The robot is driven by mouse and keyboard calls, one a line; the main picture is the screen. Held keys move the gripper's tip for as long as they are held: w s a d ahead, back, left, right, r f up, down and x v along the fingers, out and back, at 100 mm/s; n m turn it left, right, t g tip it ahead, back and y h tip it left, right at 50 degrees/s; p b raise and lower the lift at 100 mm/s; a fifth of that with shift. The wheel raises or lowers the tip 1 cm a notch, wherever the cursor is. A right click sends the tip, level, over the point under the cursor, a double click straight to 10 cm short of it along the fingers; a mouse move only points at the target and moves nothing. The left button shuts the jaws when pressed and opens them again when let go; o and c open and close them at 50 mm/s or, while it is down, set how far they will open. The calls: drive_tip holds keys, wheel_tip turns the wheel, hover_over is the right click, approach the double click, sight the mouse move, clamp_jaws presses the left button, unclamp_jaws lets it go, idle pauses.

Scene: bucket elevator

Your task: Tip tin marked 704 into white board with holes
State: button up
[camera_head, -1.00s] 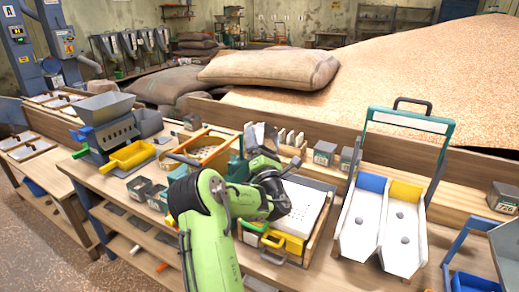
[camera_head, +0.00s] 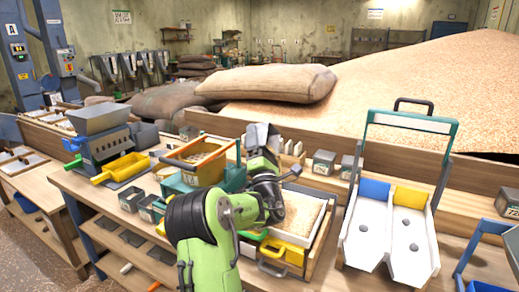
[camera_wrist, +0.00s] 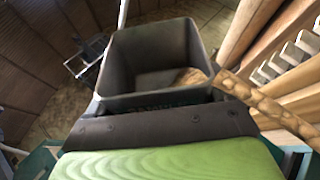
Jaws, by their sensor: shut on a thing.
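My gripper (camera_wrist: 155,112) is shut on a dark grey, square, open-topped tin (camera_wrist: 120,72), seen close in the wrist view. The tin is tilted; some tan grain lies in its lower right corner, and a stream of grain runs from there to the right. I cannot read its number. In the head view my gripper's dark wrist (camera_head: 268,192) is beside the white board (camera_head: 316,236), which sits in a wooden frame. Tan grain covers most of the board's visible top, hiding its holes. The arm hides the board's left part, and I cannot make out the tin there.
A yellow tray (camera_head: 288,251) is at the board's front. A white two-channel chute (camera_head: 395,240) with a tall handle stands right. A teal-and-orange sieve box (camera_head: 195,178) stands left of the arm. Several small tins (camera_head: 323,162) line the bench's back.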

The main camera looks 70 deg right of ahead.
drive_tip(key=shift+s+m+g+h+b, duration=0.15)
drive_tip(key=shift+m+g+h+b, duration=0.45)
drive_tip(key=shift+b, duration=0.6)
